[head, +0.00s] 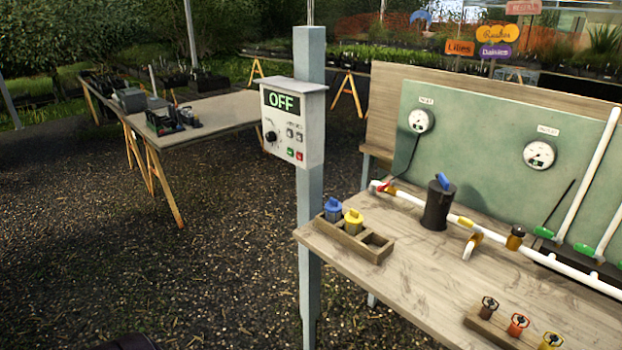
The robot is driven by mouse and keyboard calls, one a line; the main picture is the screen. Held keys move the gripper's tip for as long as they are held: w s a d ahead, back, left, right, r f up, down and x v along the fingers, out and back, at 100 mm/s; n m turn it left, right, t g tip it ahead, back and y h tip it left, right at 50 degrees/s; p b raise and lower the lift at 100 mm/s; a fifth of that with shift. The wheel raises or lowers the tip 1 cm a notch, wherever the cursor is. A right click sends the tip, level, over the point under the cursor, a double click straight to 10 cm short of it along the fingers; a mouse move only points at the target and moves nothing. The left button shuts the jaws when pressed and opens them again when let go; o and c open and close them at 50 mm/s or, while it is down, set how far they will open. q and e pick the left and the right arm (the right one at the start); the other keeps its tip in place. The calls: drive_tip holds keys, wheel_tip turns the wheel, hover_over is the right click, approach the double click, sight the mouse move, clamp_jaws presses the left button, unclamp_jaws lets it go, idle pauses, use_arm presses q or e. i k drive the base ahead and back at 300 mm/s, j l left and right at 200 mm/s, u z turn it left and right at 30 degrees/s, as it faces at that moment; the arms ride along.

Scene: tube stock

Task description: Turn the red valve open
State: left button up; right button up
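The red valve (384,184) has a small red lever and sits near the left end of the white pipe (407,195) on the wooden workbench (405,262). The pipe runs along the bench toward the right. The lever looks slanted across the pipe's end, but it is too small to tell its exact position. Neither of my grippers is in the head view.
A control box (295,122) reading OFF stands on a post (309,220) left of the bench. A dark cylinder (437,207) with a blue top stands beside the pipe. A wooden tray (376,250) holds blue and yellow fittings. Open gravel lies at the left.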

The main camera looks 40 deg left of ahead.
sight(382, 187)
drive_tip(key=u, duration=0.95)
drive_tip(key=i+j, duration=0.25)
drive_tip(key=j, duration=0.2)
drive_tip(key=i+j+z, duration=0.15)
drive_tip(key=i+j, duration=0.15)
drive_tip(key=j, duration=0.2)
drive_tip(key=i+j, duration=0.25)
drive_tip(key=j, duration=0.2)
drive_tip(key=i+j+z, duration=0.15)
drive_tip(key=j, duration=0.35)
drive_tip(key=i+j, duration=0.3)
drive_tip(key=j, duration=0.25)
drive_tip(key=i+j+z, duration=0.15)
drive_tip(key=j, duration=0.35)
drive_tip(key=i+j, duration=0.25)
drive_tip(key=j, duration=0.3)
drive_tip(key=i+j+z, duration=0.15)
drive_tip(key=j, duration=0.4)
drive_tip(key=i, duration=0.05)
